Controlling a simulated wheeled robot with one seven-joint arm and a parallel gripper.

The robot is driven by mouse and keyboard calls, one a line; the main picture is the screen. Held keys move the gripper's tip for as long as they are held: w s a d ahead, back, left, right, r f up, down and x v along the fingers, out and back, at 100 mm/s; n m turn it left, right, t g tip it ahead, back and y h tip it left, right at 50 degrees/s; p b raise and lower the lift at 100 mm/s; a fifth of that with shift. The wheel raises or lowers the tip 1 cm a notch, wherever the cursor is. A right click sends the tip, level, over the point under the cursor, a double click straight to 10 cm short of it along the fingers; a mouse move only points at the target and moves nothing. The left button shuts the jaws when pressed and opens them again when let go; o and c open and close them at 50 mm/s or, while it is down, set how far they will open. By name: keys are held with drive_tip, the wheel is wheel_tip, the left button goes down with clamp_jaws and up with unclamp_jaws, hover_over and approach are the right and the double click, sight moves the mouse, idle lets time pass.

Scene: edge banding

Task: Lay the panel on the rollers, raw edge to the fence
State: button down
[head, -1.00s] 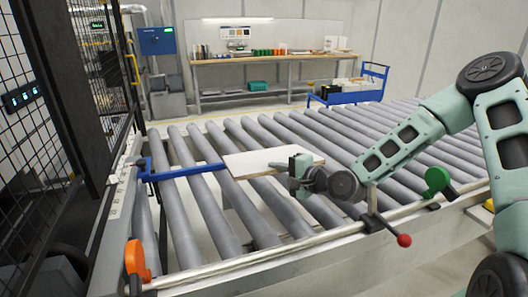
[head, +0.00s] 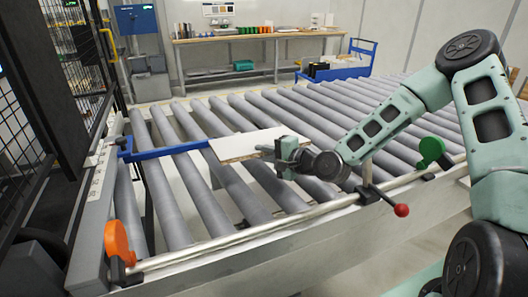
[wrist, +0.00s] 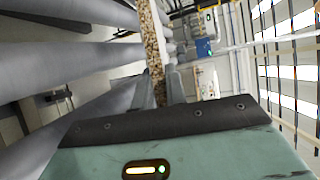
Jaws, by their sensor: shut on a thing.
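The panel (head: 237,146) is a thin white board in the head view, over the middle of the rollers (head: 247,197). My gripper (head: 278,154) is shut on its right end. In the wrist view the panel (wrist: 156,50) shows its speckled, raw chipboard edge between my two fingers (wrist: 170,88). The panel looks nearly level; whether it touches the rollers I cannot tell. The fence could be the metal rail (head: 250,234) along the near side of the conveyor. A blue bar (head: 170,150) reaches across the rollers to about the panel's left end.
An orange handle (head: 117,241) and a green handle (head: 432,150) stand on the near rail, with a red-knobbed lever (head: 400,210) between them. A mesh guard (head: 20,130) borders the left. A workbench (head: 250,38) and blue cart (head: 345,62) stand behind. Rollers to the right are clear.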

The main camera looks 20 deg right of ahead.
wheel_tip(320, 180, down, 8)
drive_tip(key=b, duration=0.5)
drive_tip(key=shift+c, duration=2)
unclamp_jaws()
drive_tip(key=p+v, duration=0.1)
drive_tip(key=v, duration=0.6)
drive_tip(key=shift+s+d+r+p, duration=0.1)
drive_tip(key=shift+s+p, duration=0.2)
drive_tip(key=shift+s, duration=0.05)
